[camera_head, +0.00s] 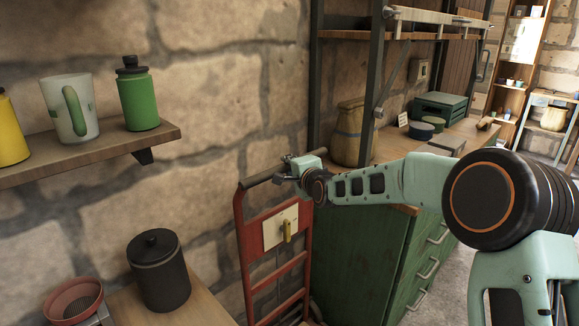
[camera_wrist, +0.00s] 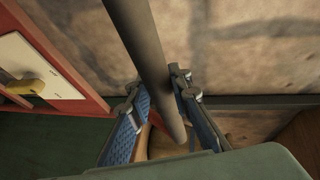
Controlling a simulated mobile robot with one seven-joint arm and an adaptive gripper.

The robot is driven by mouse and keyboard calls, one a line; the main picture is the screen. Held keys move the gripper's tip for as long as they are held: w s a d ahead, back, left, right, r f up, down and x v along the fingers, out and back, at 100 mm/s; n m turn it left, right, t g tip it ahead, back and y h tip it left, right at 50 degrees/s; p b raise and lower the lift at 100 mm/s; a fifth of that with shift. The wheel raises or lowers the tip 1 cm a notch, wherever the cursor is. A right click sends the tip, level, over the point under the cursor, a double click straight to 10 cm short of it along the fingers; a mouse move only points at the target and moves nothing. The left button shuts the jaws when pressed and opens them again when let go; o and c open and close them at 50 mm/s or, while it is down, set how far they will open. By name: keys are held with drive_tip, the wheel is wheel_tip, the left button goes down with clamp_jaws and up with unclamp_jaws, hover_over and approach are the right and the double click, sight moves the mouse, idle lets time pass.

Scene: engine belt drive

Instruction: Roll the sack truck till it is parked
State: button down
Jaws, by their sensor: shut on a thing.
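The sack truck (camera_head: 245,245) has a red frame with crossbars and a dark top handle bar (camera_head: 262,174). It stands upright by the stone wall, left of the green cabinet. A pale plate with a yellow lever (camera_head: 287,230) is fixed on its frame. My gripper (camera_head: 290,172) is at the right part of the handle bar and is shut on it. In the wrist view the bar (camera_wrist: 148,50) runs between the two fingers (camera_wrist: 160,108), and the red frame with the plate (camera_wrist: 30,70) shows at the left. The truck's lower end and wheels are out of view.
A green cabinet (camera_head: 360,262) with a wooden top stands close on the truck's right. A wooden counter (camera_head: 205,308) with a black canister (camera_head: 159,270) is on its left. A wall shelf (camera_head: 100,150) holds a mug and canisters. Some floor (camera_head: 447,275) is clear at the right.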

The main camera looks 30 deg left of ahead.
drive_tip(key=c, duration=2.2)
unclamp_jaws()
drive_tip(key=shift+a+r, duration=0.25)
drive_tip(key=shift+r, duration=0.2)
drive_tip(key=o, duration=0.5)
drive_tip(key=shift+a+f, duration=0.2)
drive_tip(key=shift+f, duration=0.05)
drive_tip(key=shift+c, duration=0.2)
drive_tip(key=shift+d, duration=0.1)
drive_tip(key=shift+f, duration=0.1)
drive_tip(key=v, duration=1.2)
